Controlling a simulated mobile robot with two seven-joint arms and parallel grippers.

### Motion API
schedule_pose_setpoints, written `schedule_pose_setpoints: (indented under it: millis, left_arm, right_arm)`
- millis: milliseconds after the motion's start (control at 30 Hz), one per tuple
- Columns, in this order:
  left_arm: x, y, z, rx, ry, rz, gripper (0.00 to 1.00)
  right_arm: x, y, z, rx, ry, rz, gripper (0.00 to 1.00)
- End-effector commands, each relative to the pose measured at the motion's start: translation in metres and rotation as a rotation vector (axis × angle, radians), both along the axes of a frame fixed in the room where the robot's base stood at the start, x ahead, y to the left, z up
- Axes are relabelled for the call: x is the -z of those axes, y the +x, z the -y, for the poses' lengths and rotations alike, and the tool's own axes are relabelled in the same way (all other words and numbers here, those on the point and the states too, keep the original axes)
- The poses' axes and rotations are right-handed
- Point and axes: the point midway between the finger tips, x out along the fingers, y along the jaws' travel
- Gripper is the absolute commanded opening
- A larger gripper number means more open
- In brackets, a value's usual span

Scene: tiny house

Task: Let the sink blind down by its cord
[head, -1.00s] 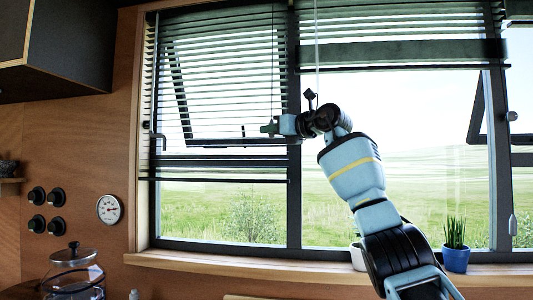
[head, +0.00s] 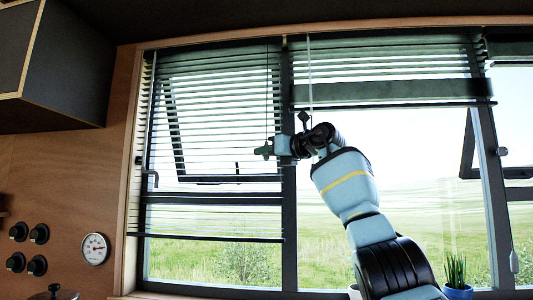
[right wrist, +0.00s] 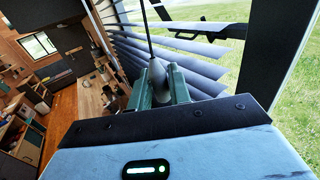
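The left blind (head: 210,133) hangs over the left window pane, its bottom rail (head: 205,237) some way above the sill. A thin dark cord (head: 267,95) hangs in front of it near its right side. My right gripper (head: 264,151) is at the cord's lower end. In the right wrist view, the gripper's green fingers (right wrist: 157,85) are shut around a grey cone-shaped pull (right wrist: 157,73) at the end of the cord (right wrist: 147,28). My left gripper is not in view.
A second blind (head: 390,90) is raised over the middle pane, with a pale cord (head: 309,75) close to my right wrist. A dark cabinet (head: 60,65) is at upper left. A potted plant (head: 456,280) stands at lower right.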

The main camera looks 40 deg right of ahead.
Motion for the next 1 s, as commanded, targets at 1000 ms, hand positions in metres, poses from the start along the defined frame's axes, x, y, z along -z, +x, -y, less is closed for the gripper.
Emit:
schedule_pose_setpoints:
  millis: [1000]
  left_arm:
    - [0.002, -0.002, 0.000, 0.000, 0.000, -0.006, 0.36]
  right_arm:
    - [0.001, -0.055, 0.005, 0.002, -0.002, 0.001, 0.35]
